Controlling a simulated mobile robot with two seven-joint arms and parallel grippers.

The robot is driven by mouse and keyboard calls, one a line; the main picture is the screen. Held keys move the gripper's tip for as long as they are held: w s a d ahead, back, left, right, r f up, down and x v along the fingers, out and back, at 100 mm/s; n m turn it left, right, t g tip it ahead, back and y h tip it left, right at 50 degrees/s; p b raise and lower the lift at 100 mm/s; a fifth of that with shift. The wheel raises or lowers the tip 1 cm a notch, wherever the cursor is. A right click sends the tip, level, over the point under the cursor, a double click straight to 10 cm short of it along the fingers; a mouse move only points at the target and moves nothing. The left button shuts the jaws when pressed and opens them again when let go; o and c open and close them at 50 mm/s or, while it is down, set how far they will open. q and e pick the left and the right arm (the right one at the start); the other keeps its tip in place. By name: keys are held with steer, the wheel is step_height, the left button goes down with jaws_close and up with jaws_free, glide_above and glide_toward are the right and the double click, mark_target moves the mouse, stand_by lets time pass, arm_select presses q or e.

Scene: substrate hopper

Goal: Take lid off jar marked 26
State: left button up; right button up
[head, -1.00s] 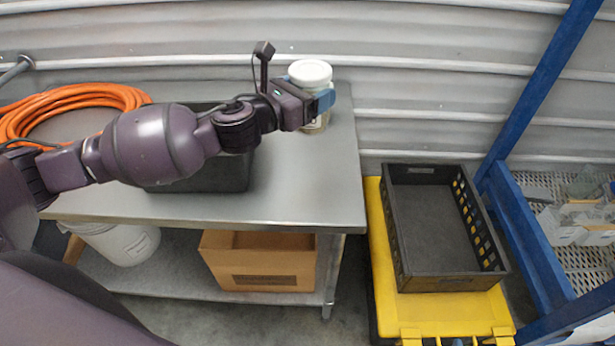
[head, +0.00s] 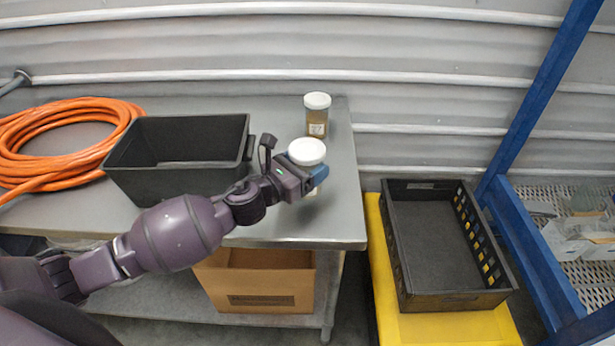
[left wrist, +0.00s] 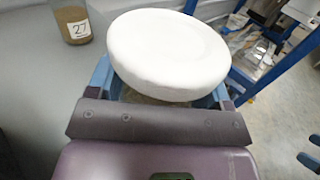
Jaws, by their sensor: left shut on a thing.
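My left gripper (head: 312,178) is shut on a jar with a wide white lid (head: 306,151) near the right end of the bench. The lid (left wrist: 168,55) fills the middle of the left wrist view, on the jar, with the blue fingers around the jar just below it. This jar's label is hidden, so I cannot read its number. A second jar (head: 316,127) stands upright behind it, with a white lid and brown contents. The left wrist view shows this second jar (left wrist: 72,20) with a label reading 27. My right gripper is not in view.
A black bin (head: 165,186) and a coil of orange hose (head: 45,150) are on the metal bench (head: 335,225). A cardboard box (head: 255,300) is on the lower shelf. A black crate (head: 430,240) sits on a yellow base (head: 410,325) to the right.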

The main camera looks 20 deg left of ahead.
arm_select(q)
steer(key=shift+f+b, duration=0.4)
steer(key=shift+f, duration=1.25)
steer(key=shift+f, duration=0.25)
steer(key=o, duration=1.7)
steer(key=shift+r, duration=0.15)
steer(key=shift+s+a, duration=0.15)
steer(key=shift+s, duration=0.1)
steer(key=v, duration=0.9)
steer(key=shift+s+a+b, duration=0.1)
steer(key=shift+s+b, duration=0.15)
steer(key=shift+b, duration=0.1)
steer(key=shift+v, duration=1)
